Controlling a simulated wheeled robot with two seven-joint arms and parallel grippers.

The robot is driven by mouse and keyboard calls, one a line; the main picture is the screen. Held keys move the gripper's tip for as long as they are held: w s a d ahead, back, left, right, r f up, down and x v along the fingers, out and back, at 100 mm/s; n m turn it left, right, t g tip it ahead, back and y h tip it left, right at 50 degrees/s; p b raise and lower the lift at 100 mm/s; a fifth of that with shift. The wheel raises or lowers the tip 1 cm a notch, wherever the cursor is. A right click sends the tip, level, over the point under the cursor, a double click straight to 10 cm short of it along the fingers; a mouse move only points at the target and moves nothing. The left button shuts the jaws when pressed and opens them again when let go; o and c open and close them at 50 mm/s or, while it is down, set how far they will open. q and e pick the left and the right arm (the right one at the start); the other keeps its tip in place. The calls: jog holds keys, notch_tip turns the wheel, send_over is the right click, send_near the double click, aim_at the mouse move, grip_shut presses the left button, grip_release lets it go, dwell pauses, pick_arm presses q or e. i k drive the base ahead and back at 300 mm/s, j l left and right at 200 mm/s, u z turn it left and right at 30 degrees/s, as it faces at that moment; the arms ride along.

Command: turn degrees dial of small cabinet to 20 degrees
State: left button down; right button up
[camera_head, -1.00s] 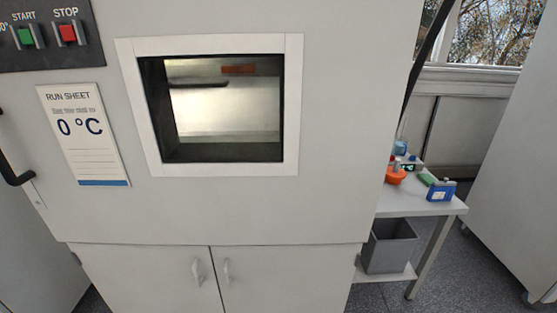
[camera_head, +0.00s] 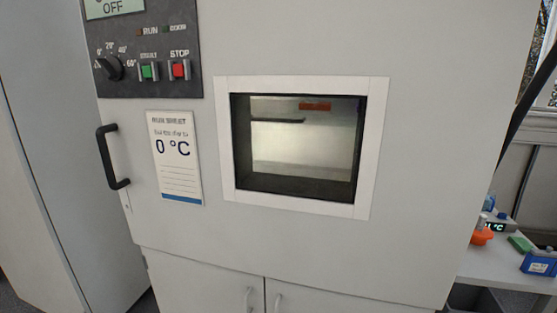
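The degrees dial (camera_head: 110,68) is a black round knob on the dark control panel (camera_head: 150,35) at the upper left of the cabinet (camera_head: 430,150). Marks around it read 0°, 20°, 40° and 60°, with one more at the left that is hard to read. The knob's light pointer seems to aim to the upper left, near the 0° mark; its exact setting is too small to tell. A run sheet (camera_head: 175,160) below the panel reads 0 °C. Neither of my grippers is in view.
A green START and a red STOP button (camera_head: 180,69) sit right of the dial, below a display (camera_head: 113,8) reading OFF. A black door handle (camera_head: 112,157) sticks out at the left. The cabinet has a window (camera_head: 303,150). A side table (camera_head: 500,265) with small items stands at right.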

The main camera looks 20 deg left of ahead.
aim_at(113, 68)
jog(key=j+u, duration=0.1)
jog(key=u, duration=1.45)
jog(key=i+l, duration=0.05)
